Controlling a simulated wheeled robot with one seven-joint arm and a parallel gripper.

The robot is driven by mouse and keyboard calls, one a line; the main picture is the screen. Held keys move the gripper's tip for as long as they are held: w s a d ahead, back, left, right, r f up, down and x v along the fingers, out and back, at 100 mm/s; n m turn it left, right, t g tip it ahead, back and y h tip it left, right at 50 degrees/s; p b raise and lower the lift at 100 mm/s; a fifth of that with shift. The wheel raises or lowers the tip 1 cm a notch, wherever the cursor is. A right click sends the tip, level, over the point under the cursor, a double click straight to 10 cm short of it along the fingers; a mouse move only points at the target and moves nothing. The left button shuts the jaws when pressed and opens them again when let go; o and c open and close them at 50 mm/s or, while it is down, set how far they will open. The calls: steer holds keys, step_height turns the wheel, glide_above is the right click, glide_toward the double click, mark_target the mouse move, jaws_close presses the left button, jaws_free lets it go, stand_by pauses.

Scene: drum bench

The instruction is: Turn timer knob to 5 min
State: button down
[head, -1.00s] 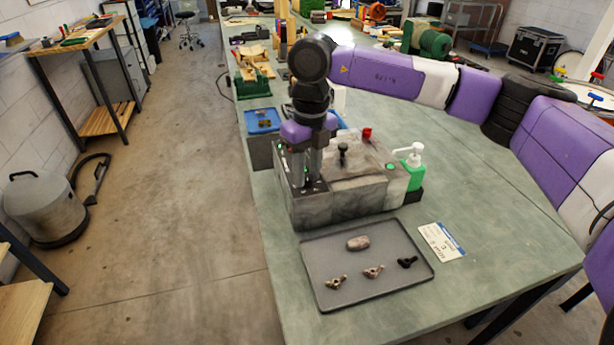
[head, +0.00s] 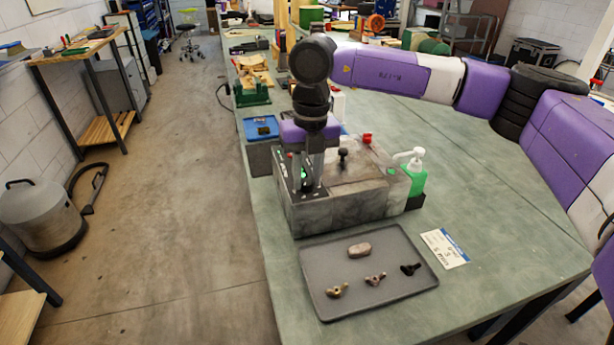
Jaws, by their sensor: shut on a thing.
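The grey drum machine (head: 335,212) stands on the green bench, with a dark control panel at its left end. My gripper (head: 306,186) points straight down over this panel, its fingers reaching the panel surface. It is shut on the timer knob, which is mostly hidden between the fingers. A green glow shows between the fingers. The knob's pointer and the minute marks cannot be read. A black knob (head: 343,154) stands on the machine's lid, to the right of my gripper, and a red button (head: 367,138) sits behind it.
A grey tray (head: 322,290) with a stone-like block (head: 359,251) and several small fittings lies in front of the machine. A label card (head: 445,248) lies right of it. A green pump bottle (head: 415,178) stands at the machine's right end. A blue tray (head: 262,128) lies behind.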

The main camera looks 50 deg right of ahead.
mark_target(309, 180)
steer(key=shift+w+r, duration=0.1)
steer(key=c, duration=1.1)
jaws_free()
steer(key=shift+d+r, duration=0.2)
steer(key=shift+r, duration=3.65)
steer(key=shift+s, duration=0.2)
